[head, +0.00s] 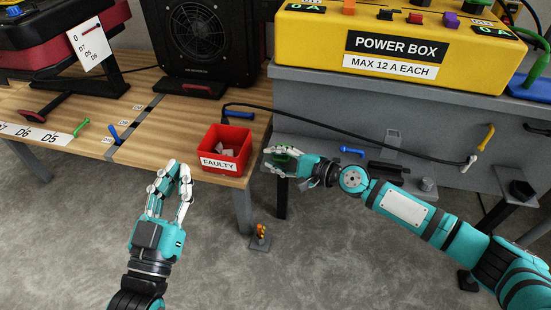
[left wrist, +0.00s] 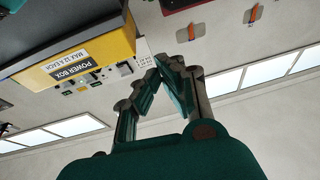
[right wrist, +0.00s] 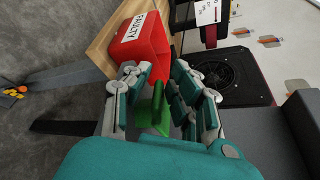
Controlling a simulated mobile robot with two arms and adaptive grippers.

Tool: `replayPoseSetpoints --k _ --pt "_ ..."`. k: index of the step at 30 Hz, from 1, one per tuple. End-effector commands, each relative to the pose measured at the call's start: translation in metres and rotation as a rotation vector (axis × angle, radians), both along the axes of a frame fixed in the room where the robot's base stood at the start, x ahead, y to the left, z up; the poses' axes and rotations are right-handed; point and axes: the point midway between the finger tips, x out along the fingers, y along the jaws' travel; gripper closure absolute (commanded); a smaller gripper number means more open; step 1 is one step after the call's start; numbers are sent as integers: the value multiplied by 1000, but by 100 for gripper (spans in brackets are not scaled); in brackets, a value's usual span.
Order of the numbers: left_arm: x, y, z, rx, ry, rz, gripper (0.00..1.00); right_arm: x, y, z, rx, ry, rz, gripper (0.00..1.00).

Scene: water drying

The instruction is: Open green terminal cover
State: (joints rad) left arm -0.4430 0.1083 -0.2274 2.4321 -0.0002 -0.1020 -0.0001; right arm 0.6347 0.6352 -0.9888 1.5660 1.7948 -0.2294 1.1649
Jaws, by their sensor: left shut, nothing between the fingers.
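A green piece, apparently the green terminal cover (right wrist: 158,106), shows between the fingers of my right gripper in the right wrist view. In the head view my right gripper (head: 277,161) is at the left end of the grey bench under the power box, and its fingers hide most of the green piece. Its fingers are apart, on both sides of the green piece; whether they grip it I cannot tell. My left gripper (head: 173,183) is shut and empty, raised in front of the wooden table. Its fingertips meet in the left wrist view (left wrist: 160,68).
A red FAULTY bin (head: 226,150) stands on the table corner, close left of my right gripper. The yellow power box (head: 400,40) is above the grey bench (head: 330,105). A blue handle (head: 352,150) and a yellow handle (head: 487,138) are further right. A black cable (head: 330,122) runs across.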

Motion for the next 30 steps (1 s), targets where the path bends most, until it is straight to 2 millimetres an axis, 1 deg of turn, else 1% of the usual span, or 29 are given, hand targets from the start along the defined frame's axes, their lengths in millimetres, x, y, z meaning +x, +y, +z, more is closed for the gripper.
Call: replayPoseSetpoints --k 1,3,4,20,23,26,29,30 --pt "0 0 0 0 0 0 100 -1 0 -2 -2 3 2 89" --pt "0 0 0 0 1 0 100 -1 0 -2 -2 5 2 98" --pt "0 0 0 0 1 0 100 -1 0 -3 -3 5 2 100" --pt "1 0 -1 3 12 1 100 -4 0 -8 -5 23 6 100" --pt "3 1 -13 20 81 5 100 -4 -1 -6 -2 33 4 100" --pt "5 3 -29 47 178 11 100 -4 -1 -5 3 51 4 100" --pt "4 7 -53 83 317 19 100 -3 -1 -2 11 77 3 100" --pt "2 10 -65 100 385 24 100 -3 -1 -1 16 90 2 100"
